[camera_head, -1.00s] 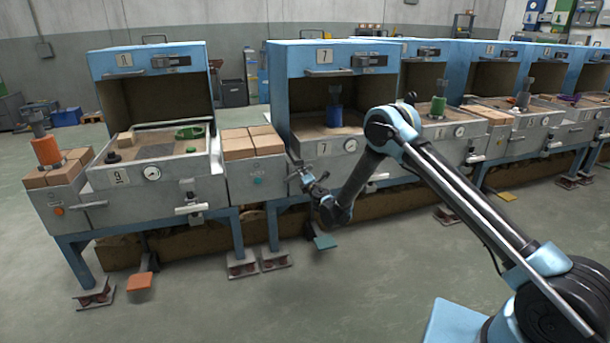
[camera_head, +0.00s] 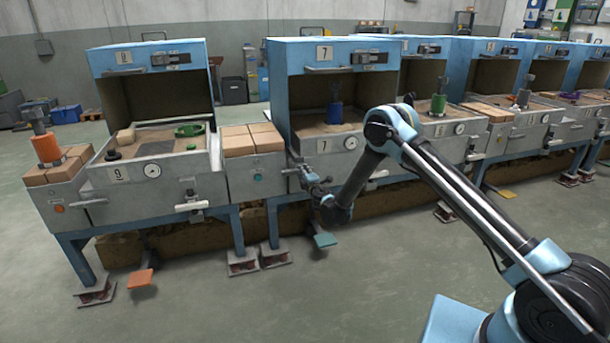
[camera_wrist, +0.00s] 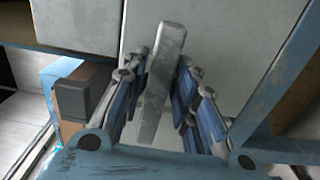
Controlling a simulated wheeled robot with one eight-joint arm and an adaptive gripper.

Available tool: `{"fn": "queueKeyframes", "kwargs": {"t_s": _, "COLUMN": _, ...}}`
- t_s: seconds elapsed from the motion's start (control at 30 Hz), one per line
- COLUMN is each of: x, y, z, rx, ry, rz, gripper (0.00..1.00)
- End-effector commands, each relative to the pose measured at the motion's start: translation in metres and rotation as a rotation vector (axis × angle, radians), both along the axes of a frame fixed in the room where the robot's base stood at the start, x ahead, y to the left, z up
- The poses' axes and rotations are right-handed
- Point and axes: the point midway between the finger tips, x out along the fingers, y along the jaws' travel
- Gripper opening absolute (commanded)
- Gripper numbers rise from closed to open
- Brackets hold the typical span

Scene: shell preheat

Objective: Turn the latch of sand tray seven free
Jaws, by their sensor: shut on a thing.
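Sand tray seven (camera_head: 324,145) is the grey tray in the blue cabinet marked 7, left of the middle in the head view. My gripper (camera_head: 305,175) is at the left end of the tray's front. In the wrist view my gripper (camera_wrist: 163,68) has its fingers on both sides of a long grey latch lever (camera_wrist: 173,40) and is shut on it. The lever stands nearly upright in that view, leaning a little, its top end to the right. In the head view my gripper covers most of the latch.
A side box with bricks (camera_head: 252,136) stands left of tray seven. Station 9 (camera_head: 155,172) is further left, and more stations stand to the right. A teal pedal (camera_head: 325,240) sits low below my gripper. The front floor (camera_head: 300,300) is clear.

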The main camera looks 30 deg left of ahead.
Motion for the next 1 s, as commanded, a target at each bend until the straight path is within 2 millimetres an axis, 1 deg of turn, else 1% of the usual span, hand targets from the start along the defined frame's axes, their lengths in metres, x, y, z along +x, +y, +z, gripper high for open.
{"fn": "queueKeyframes", "kwargs": {"t_s": 0.03, "x": 0.007, "y": -0.002, "z": 0.0, "rx": 0.002, "ry": 0.003, "rz": -0.01, "gripper": 0.0}}
{"fn": "queueKeyframes", "kwargs": {"t_s": 0.23, "x": 0.007, "y": -0.002, "z": 0.0, "rx": 0.002, "ry": 0.003, "rz": -0.009, "gripper": 0.0}}
{"fn": "queueKeyframes", "kwargs": {"t_s": 0.27, "x": 0.007, "y": -0.002, "z": 0.0, "rx": 0.002, "ry": 0.003, "rz": -0.009, "gripper": 0.33}}
{"fn": "queueKeyframes", "kwargs": {"t_s": 0.3, "x": 0.006, "y": -0.002, "z": 0.0, "rx": 0.002, "ry": 0.002, "rz": -0.009, "gripper": 0.4}}
{"fn": "queueKeyframes", "kwargs": {"t_s": 0.6, "x": 0.003, "y": -0.002, "z": 0.0, "rx": 0.001, "ry": 0.001, "rz": -0.004, "gripper": 0.4}}
{"fn": "queueKeyframes", "kwargs": {"t_s": 0.73, "x": -0.002, "y": -0.006, "z": 0.0, "rx": 0.001, "ry": 0.001, "rz": -0.003, "gripper": 0.4}}
{"fn": "queueKeyframes", "kwargs": {"t_s": 0.87, "x": -0.014, "y": -0.019, "z": 0.0, "rx": 0.001, "ry": 0.001, "rz": -0.003, "gripper": 0.4}}
{"fn": "queueKeyframes", "kwargs": {"t_s": 1.0, "x": -0.032, "y": -0.04, "z": 0.0, "rx": 0.001, "ry": 0.001, "rz": -0.002, "gripper": 0.4}}
